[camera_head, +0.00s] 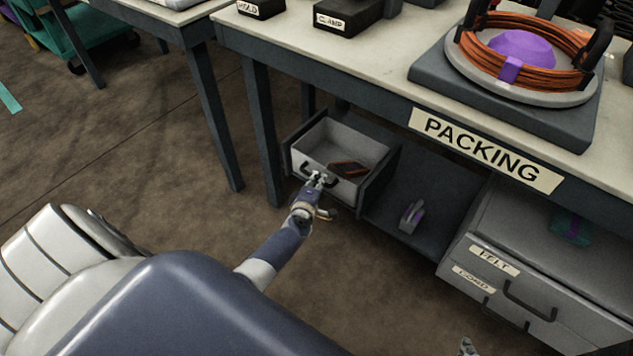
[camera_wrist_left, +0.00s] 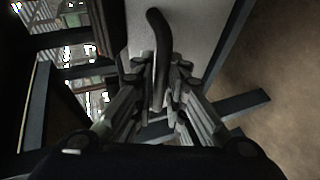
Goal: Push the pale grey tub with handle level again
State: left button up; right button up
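The pale grey tub (camera_head: 372,149) sits in the open bay under the packing table, its open top showing. A dark handle is on its front wall; whether the tub is tilted is hard to tell. A dark, orange-edged item (camera_head: 348,169) lies inside it. My left gripper (camera_head: 319,178) is at the front wall, at the handle. In the left wrist view, the dark curved handle (camera_wrist_left: 158,50) passes between my fingers, which look closed around it. Only a tip of my right gripper (camera_head: 468,346) shows at the bottom edge, low in front of the drawers.
Labelled drawers (camera_head: 525,275) stand farther right. The packing table (camera_head: 385,55) overhangs the bay, and a table leg (camera_head: 262,130) stands just left. The floor in front is clear.

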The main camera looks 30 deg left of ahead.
pick_arm(q)
jog(key=shift+o, duration=0.2)
jog(key=shift+w+d+r, duration=0.1)
jog(key=shift+w+r, duration=0.1)
jog(key=shift+r, duration=0.1)
jog(key=s+d, duration=0.2)
jog(key=s, duration=0.6)
jog(key=s+d+r, duration=0.1)
jog(key=s+d, duration=0.2)
jog(key=s, duration=0.5)
jog(key=shift+d+r, duration=0.2)
